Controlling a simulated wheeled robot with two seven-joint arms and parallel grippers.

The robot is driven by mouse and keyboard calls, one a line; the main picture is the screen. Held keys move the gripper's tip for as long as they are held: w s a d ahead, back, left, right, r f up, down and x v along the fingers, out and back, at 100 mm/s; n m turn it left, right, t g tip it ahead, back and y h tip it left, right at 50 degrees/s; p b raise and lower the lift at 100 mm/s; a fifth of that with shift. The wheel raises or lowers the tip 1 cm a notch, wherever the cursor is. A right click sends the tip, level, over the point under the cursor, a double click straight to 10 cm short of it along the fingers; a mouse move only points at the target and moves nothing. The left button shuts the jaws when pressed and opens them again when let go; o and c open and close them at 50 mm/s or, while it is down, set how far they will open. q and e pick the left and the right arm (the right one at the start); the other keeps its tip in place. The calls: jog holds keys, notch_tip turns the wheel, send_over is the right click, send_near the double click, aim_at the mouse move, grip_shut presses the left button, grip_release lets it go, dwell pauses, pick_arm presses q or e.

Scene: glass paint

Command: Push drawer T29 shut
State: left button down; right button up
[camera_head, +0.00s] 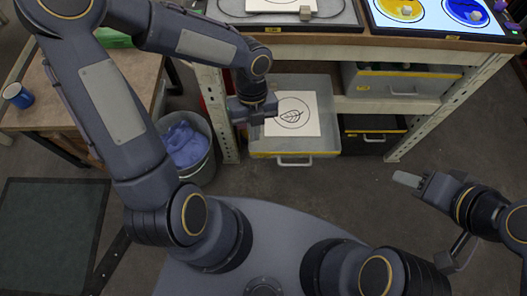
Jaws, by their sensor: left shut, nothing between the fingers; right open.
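A grey drawer (268,148) with a yellow front edge and a pale handle stands pulled out from under the workbench. A white sheet with a leaf drawing (303,113) lies inside it. I cannot read a T29 label on it. My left gripper (256,126) is shut and empty, over the drawer's left side near the front; I cannot tell whether it touches. My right gripper (404,181) is open and empty over the floor, right of the drawer and apart from it.
Another grey drawer (405,88) and a black drawer (372,137) sit under the bench to the right. A bin with a blue bag (207,165) stands left of the bench leg (226,140). A wooden table with a blue mug (18,96) is at the left.

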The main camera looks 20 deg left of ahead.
pick_arm(q)
notch_tip(320, 180, down, 13)
jog(key=w+d+m+b, duration=0.1)
jog(key=m+b, duration=0.2)
jog(key=shift+d+r+g, duration=0.2)
jog(key=shift+d+g, duration=0.1)
jog(key=shift+d, duration=0.05)
pick_arm(e)
jog(key=shift+f, duration=1.75)
pick_arm(q)
jog(key=shift+w, duration=0.1)
